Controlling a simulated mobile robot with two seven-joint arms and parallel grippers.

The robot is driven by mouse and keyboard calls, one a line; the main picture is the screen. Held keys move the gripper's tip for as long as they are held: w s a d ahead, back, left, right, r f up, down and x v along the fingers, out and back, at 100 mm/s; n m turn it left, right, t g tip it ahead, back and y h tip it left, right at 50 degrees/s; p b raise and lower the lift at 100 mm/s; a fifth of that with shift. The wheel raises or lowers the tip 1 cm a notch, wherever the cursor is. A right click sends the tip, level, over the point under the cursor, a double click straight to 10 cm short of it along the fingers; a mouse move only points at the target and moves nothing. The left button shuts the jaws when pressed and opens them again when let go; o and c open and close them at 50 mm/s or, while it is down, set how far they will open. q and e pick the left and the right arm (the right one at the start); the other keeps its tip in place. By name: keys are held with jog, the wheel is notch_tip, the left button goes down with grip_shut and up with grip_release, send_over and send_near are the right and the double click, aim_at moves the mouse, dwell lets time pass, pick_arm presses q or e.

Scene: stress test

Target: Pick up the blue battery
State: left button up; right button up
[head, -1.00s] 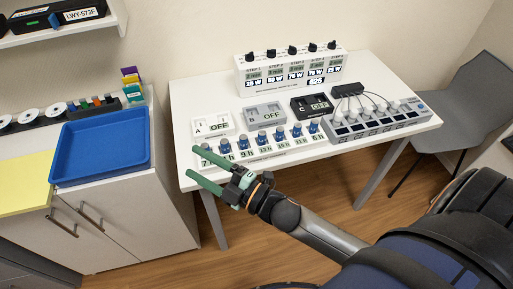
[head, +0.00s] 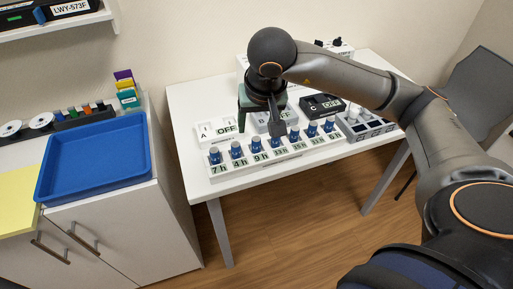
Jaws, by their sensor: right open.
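Several blue batteries (head: 236,150) stand upright in a row on a white holder (head: 226,178) near the table's front edge. Each has an hour label in front of it, such as 7 h, 4 h and 9 h. My right gripper (head: 266,114) is open and points down, above and behind the middle of the row. Its green finger pad shows on the left; the dark gripper body covers part of the view between the fingers. I see no battery between its fingers. My left gripper is not in view.
Boxes A (head: 219,130), B and C (head: 322,106) stand behind the row, and B is partly hidden by my gripper. A grey multi-slot unit (head: 366,124) is at right. My right arm hides much of the step-dial box. A blue tray (head: 95,190) is on the left cabinet.

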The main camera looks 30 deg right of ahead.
aim_at(256, 139)
jog(key=shift+h, duration=0.3)
jog(key=x, duration=0.2)
jog(key=d+x, duration=0.1)
jog(key=x, duration=0.3)
jog(key=shift+w+d, duration=0.2)
jog(key=shift+w, duration=0.2)
jog(key=shift+x, duration=2.8)
jog(key=shift+w+a, duration=0.1)
grip_shut()
